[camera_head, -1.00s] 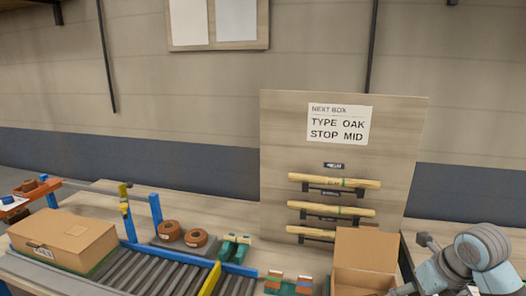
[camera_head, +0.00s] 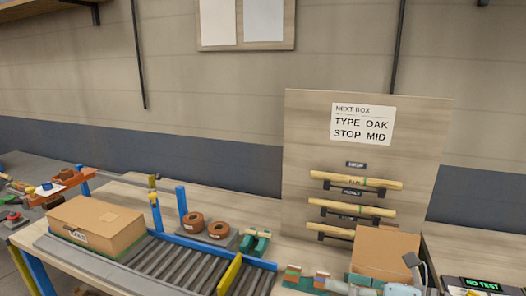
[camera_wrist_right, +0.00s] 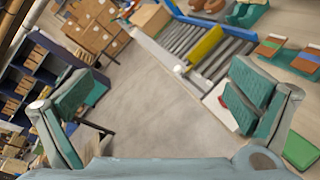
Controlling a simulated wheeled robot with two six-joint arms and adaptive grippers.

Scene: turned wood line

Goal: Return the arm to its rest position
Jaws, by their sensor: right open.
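My right gripper (camera_wrist_right: 165,95) is open and empty in the right wrist view, its two teal-padded fingers wide apart over bare grey floor. In the head view part of my right arm and gripper (camera_head: 345,284) shows low at the bottom edge, in front of the open cardboard box (camera_head: 385,253). The fingers are too small there to tell apart. My left gripper is not in view.
A roller conveyor (camera_head: 165,262) carries a closed cardboard box (camera_head: 97,226) at left. Brown rolls (camera_head: 192,222) stand behind it. A rack board (camera_head: 300,150) with turned wood pieces (camera_head: 355,181) stands behind the open box. A "NO TEST" display (camera_head: 482,285) sits at right.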

